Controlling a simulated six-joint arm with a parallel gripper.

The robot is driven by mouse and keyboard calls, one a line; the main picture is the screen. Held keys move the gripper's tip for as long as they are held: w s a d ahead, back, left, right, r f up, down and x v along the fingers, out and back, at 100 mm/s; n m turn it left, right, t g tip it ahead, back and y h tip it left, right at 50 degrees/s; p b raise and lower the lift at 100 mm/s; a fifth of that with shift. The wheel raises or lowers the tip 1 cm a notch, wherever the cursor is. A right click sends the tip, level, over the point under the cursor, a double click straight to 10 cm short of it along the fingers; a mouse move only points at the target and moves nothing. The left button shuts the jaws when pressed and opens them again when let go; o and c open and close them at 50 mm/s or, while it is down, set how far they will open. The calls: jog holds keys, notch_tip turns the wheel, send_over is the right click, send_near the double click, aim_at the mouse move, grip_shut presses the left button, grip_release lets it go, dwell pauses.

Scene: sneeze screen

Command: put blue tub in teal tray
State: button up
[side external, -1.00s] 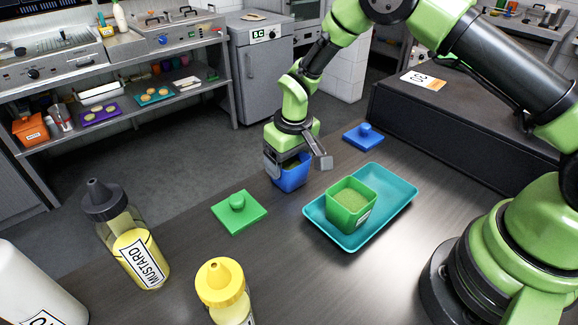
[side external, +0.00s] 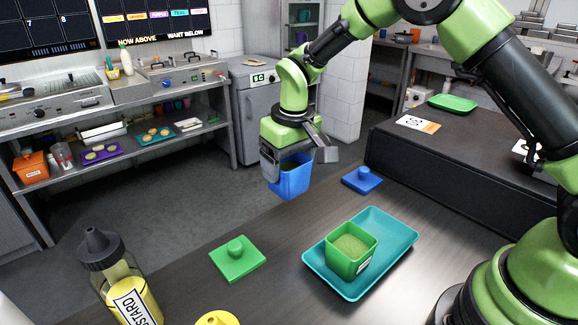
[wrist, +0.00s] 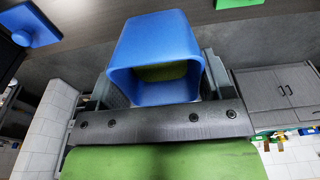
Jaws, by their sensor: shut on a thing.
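The blue tub (side external: 291,178) is held in my gripper (side external: 290,160), raised above the dark counter near its far edge. In the wrist view the blue tub (wrist: 155,50) sits between the fingers with its open mouth toward the camera, and something green shows inside. The teal tray (side external: 318,262) lies on the counter, to the right of and below the held tub in the side view. A green tub (side external: 347,263) with greenish contents stands inside the tray.
A blue lid (side external: 362,181) lies behind the tray, and a green lid (side external: 237,258) lies to its left. A mustard bottle (side external: 131,297) and a yellow cap (side external: 216,318) are at the front left. A dark raised counter (side external: 450,160) stands at the right.

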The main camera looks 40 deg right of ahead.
jog(key=s+d+r, duration=0.4)
jog(key=s+d, duration=0.1)
jog(key=s, duration=0.6)
jog(key=m+g, duration=0.3)
jog(key=m, duration=3.3)
send_over(394, 238)
jog(key=w+a, duration=0.2)
jog(key=a, duration=0.1)
notch_tip(394, 238, down, 4)
notch_tip(394, 238, down, 9)
jog(key=shift+w+f, duration=0.1)
jog(key=shift+f, duration=0.05)
